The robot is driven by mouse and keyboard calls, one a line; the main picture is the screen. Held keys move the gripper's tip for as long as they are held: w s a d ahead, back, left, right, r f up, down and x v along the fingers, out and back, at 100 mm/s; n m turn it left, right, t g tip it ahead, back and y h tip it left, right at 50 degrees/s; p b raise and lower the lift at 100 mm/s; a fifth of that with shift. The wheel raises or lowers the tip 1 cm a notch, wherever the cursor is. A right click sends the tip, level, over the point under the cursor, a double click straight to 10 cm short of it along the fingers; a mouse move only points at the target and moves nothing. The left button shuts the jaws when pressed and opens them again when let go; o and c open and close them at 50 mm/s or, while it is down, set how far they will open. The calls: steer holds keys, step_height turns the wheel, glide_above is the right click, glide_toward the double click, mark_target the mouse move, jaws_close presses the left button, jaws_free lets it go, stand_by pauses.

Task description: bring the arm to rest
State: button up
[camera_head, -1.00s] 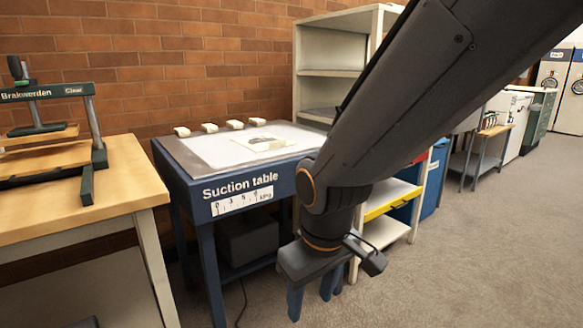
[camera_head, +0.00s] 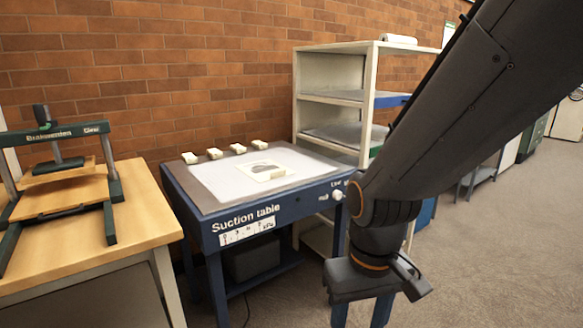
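My gripper (camera_head: 361,315) hangs pointing down at the lower middle right of the head view, in front of the suction table's right side. Its two blue fingers stand apart, and I see nothing between them. The fingertips are cut off by the bottom edge of the picture. My dark arm runs from the upper right corner down to it and hides part of the shelves behind.
The blue suction table (camera_head: 210,242) carries a pale flat item (camera_head: 262,172) and several small white blocks. A wooden bench (camera_head: 140,225) with a press (camera_head: 60,180) stands at left. A white shelf unit (camera_head: 368,100) stands behind. Floor (camera_head: 500,260) at right looks clear.

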steer(key=s+d+r+m+p, duration=0.1)
steer(key=d+r+m+p, duration=0.1)
steer(key=d+r+p, duration=0.6)
steer(key=shift+s+r+m+p, duration=0.35)
steer(key=shift+r+p, duration=0.4)
steer(key=shift+p, duration=0.5)
